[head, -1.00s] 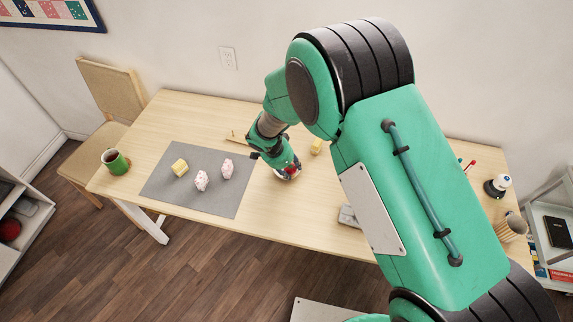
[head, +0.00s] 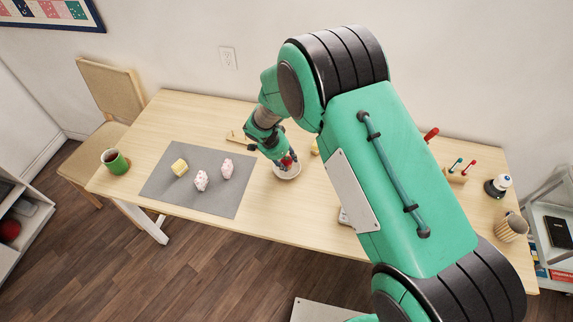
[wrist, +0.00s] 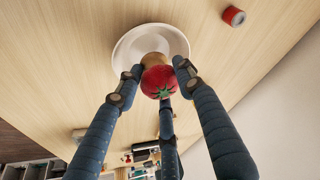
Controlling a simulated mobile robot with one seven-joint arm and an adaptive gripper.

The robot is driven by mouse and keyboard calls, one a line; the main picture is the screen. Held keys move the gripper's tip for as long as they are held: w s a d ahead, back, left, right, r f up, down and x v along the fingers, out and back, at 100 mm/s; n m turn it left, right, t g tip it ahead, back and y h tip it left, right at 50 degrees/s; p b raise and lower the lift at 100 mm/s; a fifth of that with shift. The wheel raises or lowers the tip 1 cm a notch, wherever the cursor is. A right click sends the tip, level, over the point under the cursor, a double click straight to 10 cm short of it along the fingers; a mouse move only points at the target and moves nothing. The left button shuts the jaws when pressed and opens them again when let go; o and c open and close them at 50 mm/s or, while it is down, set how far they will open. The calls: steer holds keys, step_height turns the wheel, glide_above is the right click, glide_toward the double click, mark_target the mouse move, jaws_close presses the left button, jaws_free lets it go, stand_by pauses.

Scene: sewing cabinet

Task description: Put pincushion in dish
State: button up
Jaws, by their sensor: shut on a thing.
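The pincushion is a red tomato shape with a green leafy top (wrist: 158,81); it also shows as a small red spot in the head view (head: 288,161). The dish is white, round and shallow (wrist: 128,50) and stands on the table (head: 287,173). My gripper (wrist: 157,75) has its dark blue fingers shut around the pincushion, over the near side of the dish. A tan patch shows beside the pincushion against the dish; I cannot tell what it is. I cannot tell whether the pincushion touches the dish.
A red spool (wrist: 234,16) lies near the dish. A green mug (head: 115,161) stands at the left. My arm hides part of the table's right half.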

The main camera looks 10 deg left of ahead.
steer(key=shift+f, duration=1.25)
steer(key=shift+f, duration=0.15)
steer(key=o, duration=0.9)
steer(key=shift+b, duration=0.3)
steer(key=shift+r+p, duration=0.2)
steer(key=shift+p, duration=0.1)
steer(key=p+v, duration=0.1)
steer(key=v, duration=1.1)
